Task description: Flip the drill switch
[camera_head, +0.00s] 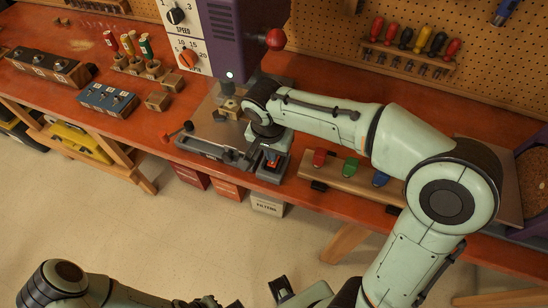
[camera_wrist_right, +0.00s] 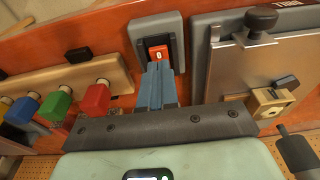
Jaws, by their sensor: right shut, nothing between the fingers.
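The drill switch is a grey box with a red rocker marked 0 (camera_head: 272,159) at the bench's front edge, right of the drill base. In the right wrist view the switch (camera_wrist_right: 158,54) is straight ahead of the fingers. My right gripper (camera_wrist_right: 160,72) is shut and empty, its blue-grey fingertips at the lower edge of the red rocker; I cannot tell whether they touch. In the head view the right hand (camera_head: 269,143) hangs just above the switch and partly covers it. The purple drill press (camera_head: 240,35) stands behind.
A vise (camera_head: 215,148) with a red-knobbed handle lies left of the switch. A wooden rack with red, green and blue handles (camera_head: 350,165) stands to the right. A red ball knob (camera_head: 276,39) sticks out from the drill. Small blocks (camera_head: 158,100) lie farther left.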

